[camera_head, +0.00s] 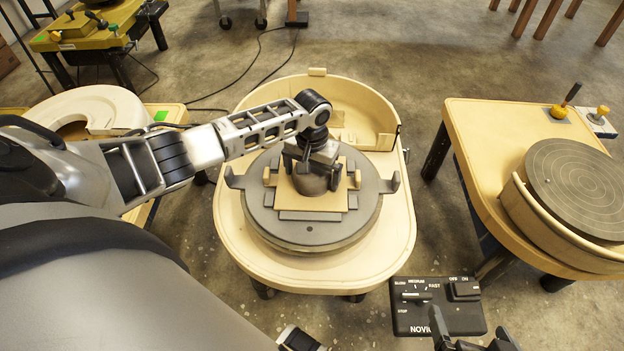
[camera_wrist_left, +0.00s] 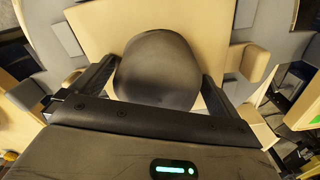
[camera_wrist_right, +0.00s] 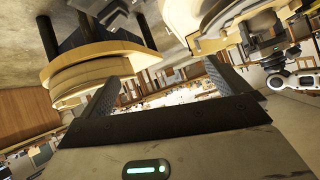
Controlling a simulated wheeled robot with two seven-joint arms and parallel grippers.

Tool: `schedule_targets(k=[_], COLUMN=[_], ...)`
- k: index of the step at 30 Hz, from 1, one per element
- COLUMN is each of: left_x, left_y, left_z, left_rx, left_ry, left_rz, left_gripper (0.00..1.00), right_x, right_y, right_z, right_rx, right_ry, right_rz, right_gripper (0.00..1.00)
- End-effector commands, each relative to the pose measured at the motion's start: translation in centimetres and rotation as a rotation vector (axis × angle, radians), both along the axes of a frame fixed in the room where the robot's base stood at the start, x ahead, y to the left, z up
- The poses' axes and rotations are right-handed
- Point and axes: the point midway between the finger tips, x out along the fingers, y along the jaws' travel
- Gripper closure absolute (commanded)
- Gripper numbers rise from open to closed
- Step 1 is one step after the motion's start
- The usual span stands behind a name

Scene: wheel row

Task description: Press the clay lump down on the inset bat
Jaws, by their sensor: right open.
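The clay lump (camera_head: 311,184) is a grey-brown rounded mass on the tan square inset bat (camera_head: 337,205), near the middle of the wheel. In the left wrist view the lump (camera_wrist_left: 158,72) sits between my left gripper's two fingers, which appear to touch its sides, with the bat (camera_wrist_left: 110,22) behind it. My left gripper (camera_head: 311,168) comes down from above and hides the lump's top. Whether the lump is pressed against the bat cannot be told. My right gripper (camera_head: 470,338) is open and empty at the bottom right; its spread fingers also show in the right wrist view (camera_wrist_right: 160,88).
The dark grey wheel head (camera_head: 308,232) carries upright grey lugs and small tan blocks around the bat. A cream splash pan wall (camera_head: 345,93) curves behind it. A speed control box (camera_head: 436,306) is near my right gripper. Another wheel (camera_head: 578,188) stands right.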

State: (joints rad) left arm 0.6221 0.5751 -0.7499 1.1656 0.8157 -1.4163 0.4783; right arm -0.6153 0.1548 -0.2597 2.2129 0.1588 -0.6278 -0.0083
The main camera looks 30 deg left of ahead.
Motion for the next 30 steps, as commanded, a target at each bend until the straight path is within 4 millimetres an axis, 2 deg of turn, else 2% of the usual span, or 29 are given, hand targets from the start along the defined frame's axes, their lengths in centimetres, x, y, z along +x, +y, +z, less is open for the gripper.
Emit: schedule_targets(k=[5,8,9,23,27,30], left_x=[-0.1,-0.1,0.0,0.1,0.1,0.1], left_y=[0.0,0.0,0.0,0.0,0.0,0.0], left_z=[-0.1,0.0,1.0,12.0,14.3,15.3], left_rx=[0.001,0.000,-0.001,-0.001,-0.001,0.000], left_ry=[0.003,0.002,-0.001,-0.002,-0.002,-0.002], left_rz=[0.000,0.000,-0.001,-0.001,0.000,-0.001], left_gripper=[0.00,0.00,0.00,0.00,0.00,0.00], right_x=[0.0,0.0,-0.3,-0.7,-0.9,-1.0], right_y=[0.0,-0.4,-0.6,-2.1,-2.1,-2.1], right_z=[0.0,0.8,1.7,7.8,8.0,7.6], right_rx=[-0.002,-0.002,0.001,-0.017,-0.016,-0.018], right_ry=[-0.004,-0.036,-0.046,-0.149,-0.139,-0.125], right_rz=[-0.001,-0.016,-0.023,-0.064,-0.066,-0.067], right_gripper=[0.00,0.00,0.00,0.00,0.00,0.00])
